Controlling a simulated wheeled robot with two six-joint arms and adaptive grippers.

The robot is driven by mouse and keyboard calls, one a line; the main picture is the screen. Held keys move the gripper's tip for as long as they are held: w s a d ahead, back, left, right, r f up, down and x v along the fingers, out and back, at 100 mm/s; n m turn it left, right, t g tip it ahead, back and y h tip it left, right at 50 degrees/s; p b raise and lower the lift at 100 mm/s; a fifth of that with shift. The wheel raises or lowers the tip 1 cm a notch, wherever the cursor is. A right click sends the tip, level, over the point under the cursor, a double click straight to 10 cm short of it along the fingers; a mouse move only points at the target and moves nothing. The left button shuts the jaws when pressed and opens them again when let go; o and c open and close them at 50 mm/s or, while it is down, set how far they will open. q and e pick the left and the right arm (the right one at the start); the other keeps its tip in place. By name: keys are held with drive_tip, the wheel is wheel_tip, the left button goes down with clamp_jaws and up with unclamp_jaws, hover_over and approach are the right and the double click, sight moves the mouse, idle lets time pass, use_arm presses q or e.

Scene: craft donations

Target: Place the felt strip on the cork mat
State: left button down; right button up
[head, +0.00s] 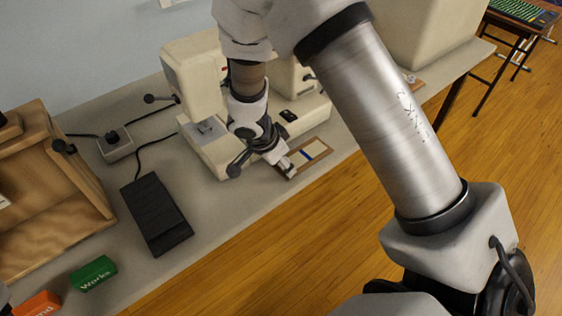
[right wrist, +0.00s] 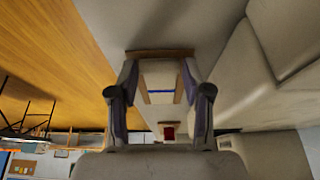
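A small brown-edged piece with a cream face and a narrow blue band (head: 306,155) lies on the table near its front edge. Its blue band (right wrist: 160,90) also shows between my fingers in the right wrist view. I cannot tell for sure whether this is the felt strip, the cork mat, or both. My right gripper (head: 263,163) is low over the table beside this piece. In the right wrist view the right gripper (right wrist: 159,72) has its fingers spread, with nothing clearly clamped. A small dark red patch (right wrist: 168,130) shows farther down that view, unidentified.
A cream sewing machine (head: 195,75) stands close behind my right gripper. A black foot pedal (head: 155,213), a small grey box (head: 115,143) with cables, a wooden shelf unit (head: 45,190), and green (head: 93,273) and orange (head: 38,304) blocks lie left. Wooden floor drops off in front.

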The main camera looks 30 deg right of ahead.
drive_tip(key=shift+o, duration=0.4)
drive_tip(key=shift+w, duration=0.1)
drive_tip(key=shift+r, duration=0.1)
drive_tip(key=shift+r+p, duration=0.25)
drive_tip(key=shift+p, duration=0.15)
drive_tip(key=p+v, duration=1)
drive_tip(key=v, duration=0.1)
drive_tip(key=shift+a+r+p, duration=0.25)
drive_tip(key=shift+r+p, duration=0.05)
drive_tip(key=shift+p, duration=0.1)
drive_tip(key=shift+f, duration=0.1)
